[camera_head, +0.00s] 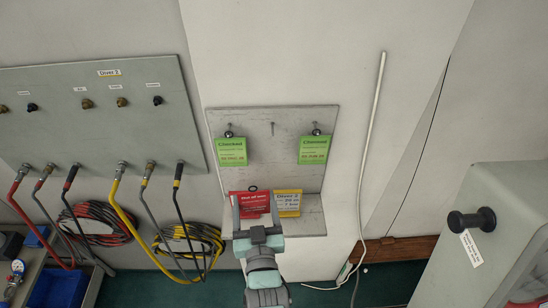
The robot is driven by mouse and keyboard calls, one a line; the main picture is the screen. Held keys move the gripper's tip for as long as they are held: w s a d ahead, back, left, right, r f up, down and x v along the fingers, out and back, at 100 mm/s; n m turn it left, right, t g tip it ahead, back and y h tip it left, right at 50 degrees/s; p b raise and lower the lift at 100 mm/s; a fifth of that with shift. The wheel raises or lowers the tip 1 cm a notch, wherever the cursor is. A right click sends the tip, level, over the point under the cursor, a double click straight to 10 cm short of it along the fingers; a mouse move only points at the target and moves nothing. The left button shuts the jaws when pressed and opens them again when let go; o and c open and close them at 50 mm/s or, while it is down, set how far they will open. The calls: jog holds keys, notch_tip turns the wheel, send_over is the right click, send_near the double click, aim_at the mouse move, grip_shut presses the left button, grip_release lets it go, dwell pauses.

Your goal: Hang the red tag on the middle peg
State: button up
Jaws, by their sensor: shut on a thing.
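The red tag (250,202) is at my gripper (256,212), in front of the lower part of the grey peg board (271,178). My gripper is shut on the tag and hides part of it. A small dark ring shows at the tag's top edge. The middle peg (272,128) is bare, above and slightly right of the red tag. A green tag (231,152) hangs on the left peg (229,130), and another green tag (313,150) hangs on the right peg (316,129).
Coiled hoses (190,240) hang from the panel (100,110) at left. A white cable (371,135) runs down the wall at right. A grey box (490,210) stands far right.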

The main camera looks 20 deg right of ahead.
jog(key=m+h+p, duration=0.1)
jog(key=h+p, duration=0.1)
jog(key=p, duration=0.3)
send_near(272, 141)
jog(key=s+r, duration=0.2)
jog(key=shift+s+a+f+g, duration=0.2)
jog(key=shift+a+f+g, duration=0.05)
jog(key=shift+a+g, duration=0.05)
jog(key=shift+w, duration=0.1)
jog(key=x, duration=0.5)
jog(key=shift+f, duration=0.3)
jog(key=shift+w+d+b, duration=0.1)
jog(key=shift+w+b, duration=0.3)
jog(key=shift+b, duration=0.1)
dwell(0.3)
jog(key=shift+w+d+b, duration=0.25)
jog(key=shift+w+b, duration=0.05)
jog(key=shift+w, duration=0.4)
jog(key=shift+w+d+b, duration=0.2)
jog(key=shift+w+b, duration=0.15)
jog(key=shift+w, duration=0.25)
jog(key=shift+f, duration=0.25)
dwell(0.8)
